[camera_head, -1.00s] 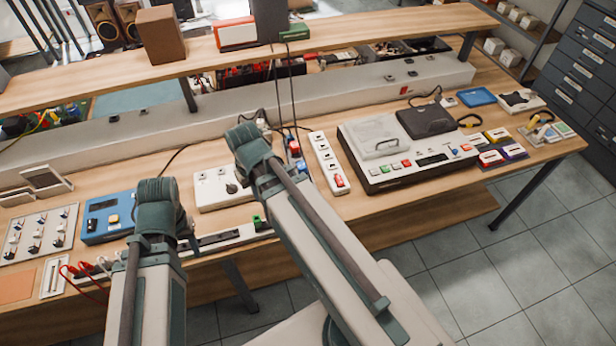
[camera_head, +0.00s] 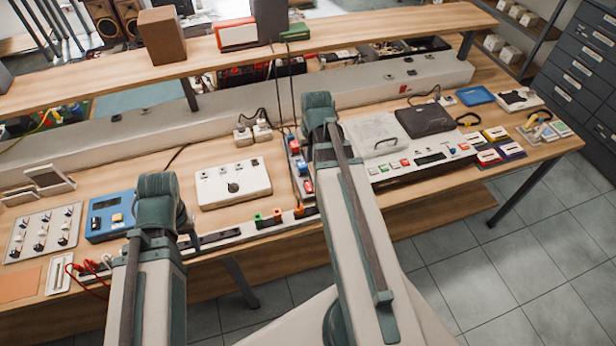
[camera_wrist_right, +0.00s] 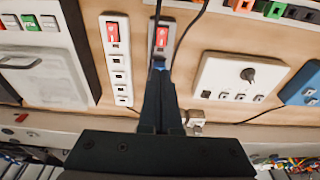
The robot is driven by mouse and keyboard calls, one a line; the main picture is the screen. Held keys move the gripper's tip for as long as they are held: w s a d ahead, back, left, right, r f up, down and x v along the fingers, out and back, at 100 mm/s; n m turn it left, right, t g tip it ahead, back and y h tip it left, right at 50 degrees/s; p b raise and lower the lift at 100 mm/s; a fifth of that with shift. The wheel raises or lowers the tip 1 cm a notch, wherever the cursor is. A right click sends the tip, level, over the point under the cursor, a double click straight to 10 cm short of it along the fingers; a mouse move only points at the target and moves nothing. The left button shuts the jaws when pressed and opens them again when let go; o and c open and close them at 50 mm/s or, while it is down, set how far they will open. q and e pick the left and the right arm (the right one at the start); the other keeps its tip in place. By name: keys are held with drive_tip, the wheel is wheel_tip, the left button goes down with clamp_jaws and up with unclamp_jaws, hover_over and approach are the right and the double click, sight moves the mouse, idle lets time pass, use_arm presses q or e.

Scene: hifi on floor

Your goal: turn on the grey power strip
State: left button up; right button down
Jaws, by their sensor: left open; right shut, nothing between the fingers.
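The grey power strip (camera_head: 294,150) lies on the bench just left of my right arm in the head view. Blue plugs (camera_head: 302,166) sit in it, and its red rocker switch (camera_head: 308,186) is at the near end. In the right wrist view the red switch (camera_wrist_right: 162,38) shows just beyond my right gripper (camera_wrist_right: 158,70). That gripper is shut and empty, with its tips over the strip by a blue plug. Its fingers hide much of the strip. I cannot tell whether tips and strip touch. My left gripper is out of sight; only its arm shows.
A white power strip (camera_wrist_right: 117,65) with a red switch lies beside the grey one; my right arm hides it in the head view. A white box with a dial (camera_head: 232,186) stands on the other side. Black cables (camera_head: 280,95) hang down to the grey strip.

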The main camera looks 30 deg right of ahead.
sight(307, 182)
drive_tip(key=shift+f, duration=0.15)
drive_tip(key=f+b, duration=0.4)
drive_tip(key=w+f+b, duration=0.1)
drive_tip(key=f+b, duration=0.3)
drive_tip(key=b, duration=0.1)
drive_tip(key=w+f+b, duration=0.1)
drive_tip(key=f+b, duration=0.3)
drive_tip(key=f, duration=0.1)
drive_tip(key=shift+w+d, duration=0.15)
drive_tip(key=shift+d, duration=0.1)
drive_tip(key=shift+f+b, duration=0.25)
drive_tip(key=shift+b, duration=0.15)
drive_tip(key=shift+w+f+b, duration=0.2)
drive_tip(key=shift+f+b, duration=0.1)
drive_tip(key=shift+s, duration=0.15)
drive_tip(key=shift+s+a+r, duration=0.1)
drive_tip(key=shift+s+r, duration=0.15)
drive_tip(key=shift+s, duration=0.35)
drive_tip(key=shift+r+p, duration=0.1)
drive_tip(key=shift+p, duration=0.25)
